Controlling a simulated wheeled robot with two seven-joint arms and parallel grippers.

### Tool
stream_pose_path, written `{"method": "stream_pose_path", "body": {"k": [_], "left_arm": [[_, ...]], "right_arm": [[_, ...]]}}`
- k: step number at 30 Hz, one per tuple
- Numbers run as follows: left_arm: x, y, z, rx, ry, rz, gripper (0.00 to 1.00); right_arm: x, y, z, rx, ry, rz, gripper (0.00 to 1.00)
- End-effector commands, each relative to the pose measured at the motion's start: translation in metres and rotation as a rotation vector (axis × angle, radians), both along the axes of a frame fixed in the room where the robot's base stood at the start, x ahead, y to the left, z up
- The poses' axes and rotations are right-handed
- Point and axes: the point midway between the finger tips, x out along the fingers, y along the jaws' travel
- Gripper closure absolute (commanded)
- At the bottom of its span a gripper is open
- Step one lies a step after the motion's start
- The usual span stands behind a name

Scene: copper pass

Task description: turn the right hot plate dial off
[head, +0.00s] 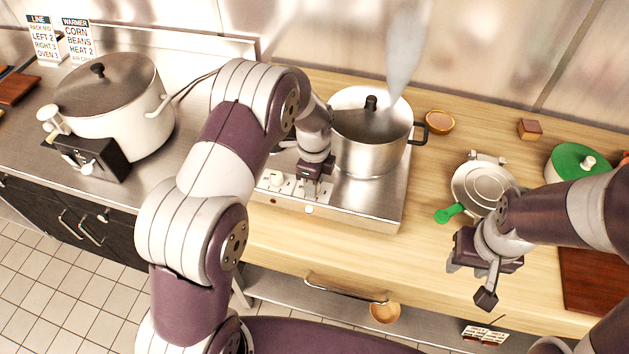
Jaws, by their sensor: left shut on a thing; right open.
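The hot plate (370,207) is a steel unit on the wooden counter, with a lidded steel pot (368,150) on it and steam rising beside the lid. A pale control strip runs along its front left, where a left dial (277,180) shows. My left gripper (307,192) points down at the right part of this strip, shut on what appears to be the right dial. The fingers hide that dial, so its setting cannot be read. My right gripper (471,282) is open and empty above the counter's front edge, in front of a pan.
The steel pan (482,188) with a green handle lies right of the hot plate. A large white warmer (112,120) stands left. A drawer handle (345,290) juts out below.

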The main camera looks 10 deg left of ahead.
Motion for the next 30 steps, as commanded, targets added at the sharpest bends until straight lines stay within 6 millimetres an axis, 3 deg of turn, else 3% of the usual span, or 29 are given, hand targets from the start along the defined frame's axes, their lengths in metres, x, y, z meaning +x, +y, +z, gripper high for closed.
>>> {"method": "stream_pose_path", "body": {"k": [15, 30], "left_arm": [[0.0039, 0.0006, 0.0036, 0.001, -0.012, -0.463, 0.95], [0.0044, 0.0005, 0.0042, 0.002, -0.013, -0.700, 0.95]], "right_arm": [[0.0001, 0.0000, -0.0047, 0.000, 0.000, 0.000, 0.57], [0.0000, 0.0000, -0.0063, 0.000, 0.000, 0.000, 0.57]]}}
